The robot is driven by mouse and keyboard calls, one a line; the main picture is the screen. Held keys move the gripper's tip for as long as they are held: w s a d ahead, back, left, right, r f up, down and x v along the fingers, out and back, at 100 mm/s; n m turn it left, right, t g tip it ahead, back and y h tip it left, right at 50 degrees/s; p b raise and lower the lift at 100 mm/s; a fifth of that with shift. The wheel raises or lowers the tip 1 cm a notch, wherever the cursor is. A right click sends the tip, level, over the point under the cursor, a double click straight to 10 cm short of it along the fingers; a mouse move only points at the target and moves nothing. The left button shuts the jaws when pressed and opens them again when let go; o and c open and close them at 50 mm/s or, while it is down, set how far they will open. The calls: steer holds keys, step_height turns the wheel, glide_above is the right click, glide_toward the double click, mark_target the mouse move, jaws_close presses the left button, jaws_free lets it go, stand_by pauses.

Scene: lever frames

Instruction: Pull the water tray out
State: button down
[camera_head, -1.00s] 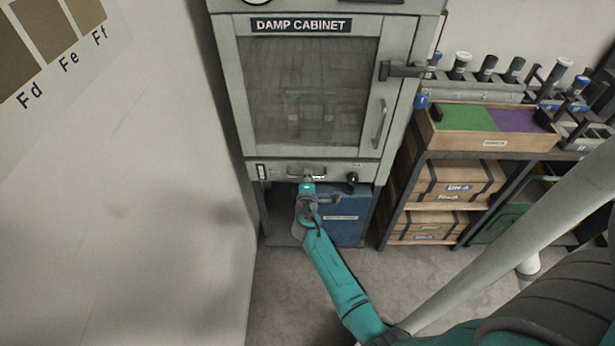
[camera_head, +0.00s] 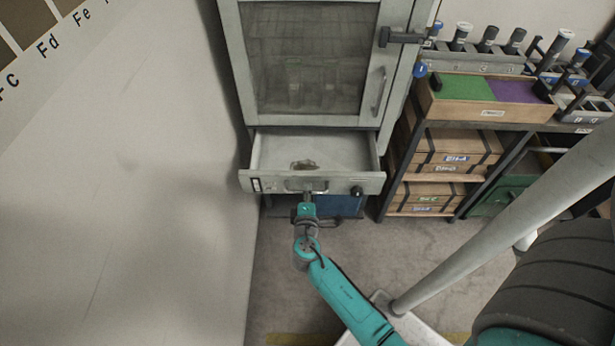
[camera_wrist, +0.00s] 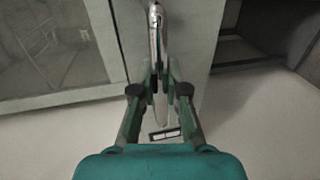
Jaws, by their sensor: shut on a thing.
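The water tray (camera_head: 340,150) is a pale grey drawer at the bottom of the damp cabinet (camera_head: 310,62). It stands partly out of the cabinet, with its inside showing and a brownish patch on its floor. The bar handle is at the middle of its front panel. My gripper (camera_head: 307,192) is at that handle, in front of the tray. In the wrist view my gripper (camera_wrist: 160,88) has its two fingers closed around the metal handle (camera_wrist: 156,35). The fingertips are small and partly hidden in the head view.
A blue container (camera_head: 340,205) is under the tray, mostly hidden by it. A shelf with wooden boxes (camera_head: 455,150) and a green and purple tray (camera_head: 490,92) stands right of the cabinet. A wall is close on the left. Floor in front is clear around my arm.

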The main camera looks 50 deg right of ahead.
steer(key=shift+v, duration=0.85)
steer(key=shift+f, duration=0.25)
steer(key=c, duration=1.2)
jaws_free()
steer(key=shift+v, duration=6)
